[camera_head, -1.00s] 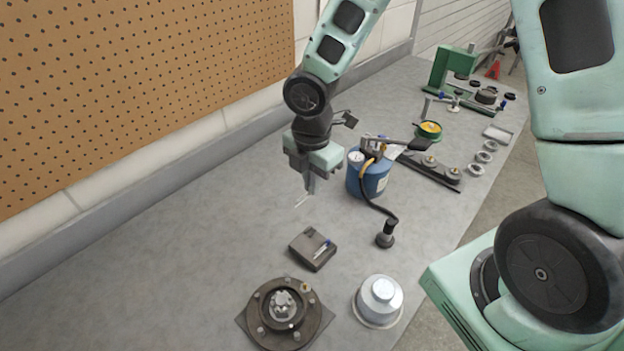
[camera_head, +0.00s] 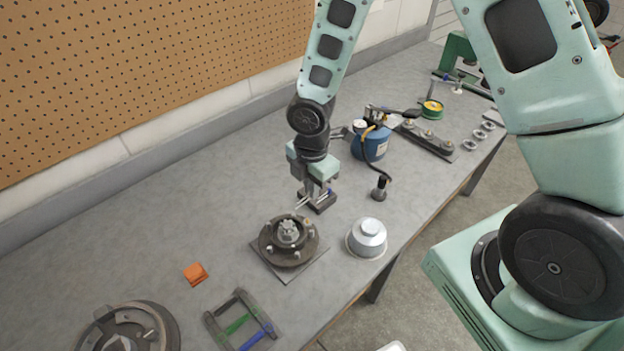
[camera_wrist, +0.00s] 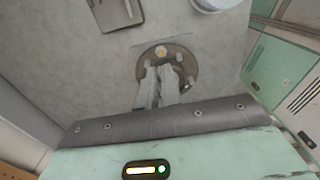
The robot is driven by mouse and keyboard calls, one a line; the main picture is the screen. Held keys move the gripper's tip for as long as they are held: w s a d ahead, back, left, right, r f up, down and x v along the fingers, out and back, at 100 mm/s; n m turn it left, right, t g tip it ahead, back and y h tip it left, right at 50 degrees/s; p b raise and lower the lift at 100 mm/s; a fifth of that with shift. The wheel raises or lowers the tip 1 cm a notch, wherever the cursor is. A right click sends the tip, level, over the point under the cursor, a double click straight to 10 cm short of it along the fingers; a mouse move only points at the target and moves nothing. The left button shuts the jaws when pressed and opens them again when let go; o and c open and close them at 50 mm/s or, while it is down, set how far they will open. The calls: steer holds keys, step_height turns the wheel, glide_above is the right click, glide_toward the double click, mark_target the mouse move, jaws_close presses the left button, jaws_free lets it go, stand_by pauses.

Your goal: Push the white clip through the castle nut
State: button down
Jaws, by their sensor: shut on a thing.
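My gripper (camera_head: 305,197) is shut on the white clip (camera_head: 300,204), a thin pale piece below the fingertips, held above the bench at the far side of the hub. The castle nut (camera_head: 288,231) sits at the middle of the dark round hub (camera_head: 266,244), which stands on a square plate. In the wrist view the closed fingers (camera_wrist: 160,72) cover much of the hub (camera_wrist: 183,62). The nut and the clip cannot be made out clearly there. The clip appears apart from the nut.
A silver cap (camera_head: 368,238) stands right of the hub. A blue canister (camera_head: 371,145) is farther back. An orange block (camera_head: 195,274) and a coloured frame (camera_head: 240,320) lie nearer. The bench left of the hub is clear.

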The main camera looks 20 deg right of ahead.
steer(key=shift+f+b, duration=1.6)
steer(key=shift+f, duration=0.2)
steer(key=shift+a+f+b, duration=0.15)
steer(key=shift+f+b, duration=0.3)
steer(key=shift+f, duration=0.15)
steer(key=shift+s+a, duration=0.25)
steer(key=shift+a, duration=0.45)
steer(key=shift+s+a, duration=0.2)
steer(key=shift+a, duration=0.45)
steer(key=shift+s+a, duration=0.25)
steer(key=shift+a, duration=0.45)
stand_by(3.1)
steer(key=c, duration=1.5)
jaws_free()
